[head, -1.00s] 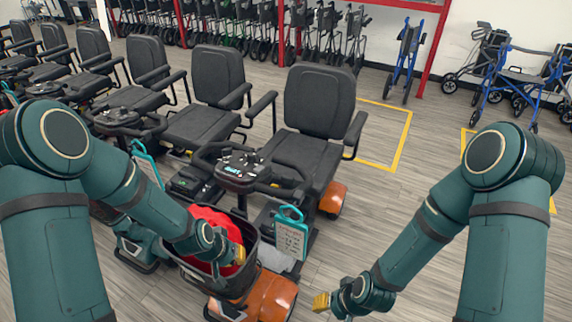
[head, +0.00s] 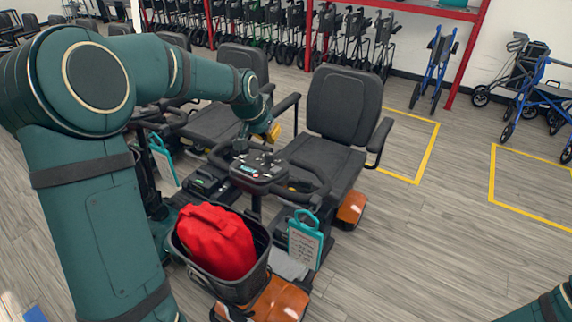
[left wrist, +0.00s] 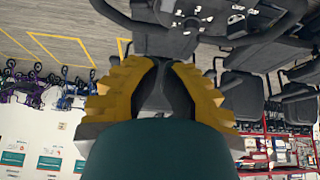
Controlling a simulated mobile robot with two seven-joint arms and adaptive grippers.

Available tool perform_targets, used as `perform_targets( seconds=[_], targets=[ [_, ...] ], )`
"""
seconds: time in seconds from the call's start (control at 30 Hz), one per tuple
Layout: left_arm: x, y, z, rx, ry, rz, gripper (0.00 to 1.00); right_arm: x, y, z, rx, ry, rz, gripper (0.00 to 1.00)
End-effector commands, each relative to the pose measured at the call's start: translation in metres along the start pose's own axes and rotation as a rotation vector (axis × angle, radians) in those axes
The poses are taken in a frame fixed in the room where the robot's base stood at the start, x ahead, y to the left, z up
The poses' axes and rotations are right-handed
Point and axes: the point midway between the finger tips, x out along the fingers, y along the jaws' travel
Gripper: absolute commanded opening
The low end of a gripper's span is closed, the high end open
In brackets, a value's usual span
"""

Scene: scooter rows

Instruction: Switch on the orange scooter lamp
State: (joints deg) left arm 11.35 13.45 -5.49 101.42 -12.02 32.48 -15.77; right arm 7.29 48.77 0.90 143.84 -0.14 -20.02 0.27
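The orange scooter (head: 276,300) stands in the middle, with a black seat, a dark handlebar console (head: 258,168) and orange panels at its front and rear. The console also shows upside down at the top of the left wrist view (left wrist: 192,14). I cannot make out a lamp or its switch for certain. My left gripper (head: 272,131) is just above and beyond the console, in front of the seat. In the left wrist view its yellow fingers (left wrist: 161,64) stand apart with nothing held between them. My right gripper is out of view; only part of that arm shows at the lower right.
A black basket (head: 262,272) on the scooter's front holds a red bag (head: 216,240). A teal-clipped tag (head: 304,240) hangs beside it. More scooters stand close on the left. Walkers line the back. The floor on the right is clear.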

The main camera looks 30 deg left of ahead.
Motion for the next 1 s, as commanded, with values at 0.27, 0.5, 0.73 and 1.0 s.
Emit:
perform_targets(
  seconds=[0.27, 0.5, 0.73, 1.0],
  targets=[
    [0.004, 0.001, 0.001, 0.0, -0.001, 0.001, 0.0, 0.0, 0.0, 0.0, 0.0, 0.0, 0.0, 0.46],
    [0.036, 0.002, 0.002, 0.0, -0.005, 0.003, 0.0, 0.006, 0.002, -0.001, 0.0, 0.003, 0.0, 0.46],
    [0.082, 0.001, 0.002, -0.001, -0.004, 0.003, 0.0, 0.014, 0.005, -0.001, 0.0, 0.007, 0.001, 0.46],
    [0.119, 0.001, 0.018, -0.001, -0.002, 0.002, 0.0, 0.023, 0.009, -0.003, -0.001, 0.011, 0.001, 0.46]
  ],
)
